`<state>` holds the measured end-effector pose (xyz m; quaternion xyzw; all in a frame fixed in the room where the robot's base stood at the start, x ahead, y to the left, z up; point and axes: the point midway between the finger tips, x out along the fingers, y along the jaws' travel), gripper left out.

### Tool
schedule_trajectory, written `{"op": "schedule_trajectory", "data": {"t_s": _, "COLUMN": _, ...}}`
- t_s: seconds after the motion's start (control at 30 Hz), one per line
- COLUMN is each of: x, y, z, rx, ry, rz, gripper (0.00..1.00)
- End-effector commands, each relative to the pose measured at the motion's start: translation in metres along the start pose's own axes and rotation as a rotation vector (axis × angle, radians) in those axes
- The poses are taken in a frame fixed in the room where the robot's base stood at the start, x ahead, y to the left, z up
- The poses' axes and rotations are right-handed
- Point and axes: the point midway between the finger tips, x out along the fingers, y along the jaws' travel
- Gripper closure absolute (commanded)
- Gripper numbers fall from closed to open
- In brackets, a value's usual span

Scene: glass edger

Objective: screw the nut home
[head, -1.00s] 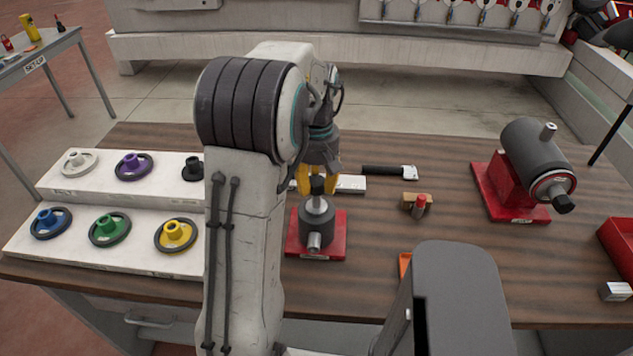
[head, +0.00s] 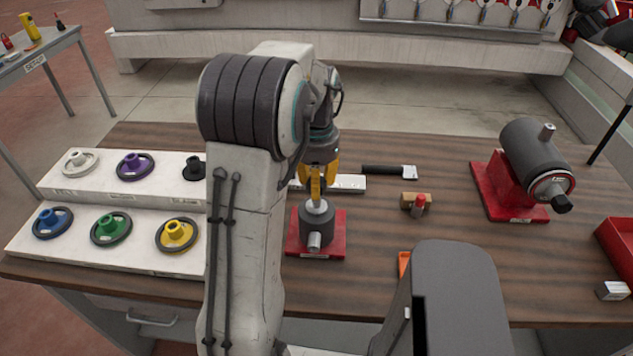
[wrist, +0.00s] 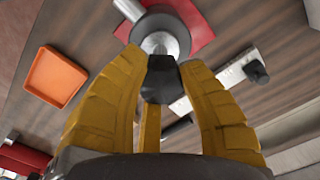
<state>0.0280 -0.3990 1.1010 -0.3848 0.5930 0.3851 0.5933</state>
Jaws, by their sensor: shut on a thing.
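My gripper (head: 319,190) has yellow fingers and points down over a grey round fixture (head: 316,225) on a red base (head: 338,245). In the wrist view the fingers are shut on a dark, faceted nut (wrist: 161,78). The fixture's pale round top (wrist: 158,42) shows just beyond the nut, in line with it. The fingers hide most of the nut in the head view. I cannot tell how far the nut sits on the fixture's thread.
A pale bar (head: 345,184) lies behind the fixture; a second dark piece (wrist: 255,70) is on it. A black-handled tool (head: 388,170), a wooden block (head: 412,200) and a red-based grey machine (head: 535,165) are to the right. An orange tray (wrist: 56,77) is near. Coloured handwheels (head: 110,228) fill the left.

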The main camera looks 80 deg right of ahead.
Motion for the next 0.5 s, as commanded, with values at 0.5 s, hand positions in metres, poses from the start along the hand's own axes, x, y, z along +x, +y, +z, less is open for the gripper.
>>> {"op": "schedule_trajectory", "data": {"t_s": 0.5, "x": -0.0008, "y": -0.0002, "z": -0.0007, "rx": 0.625, "ry": 0.002, "rz": -0.001, "gripper": 0.98}}
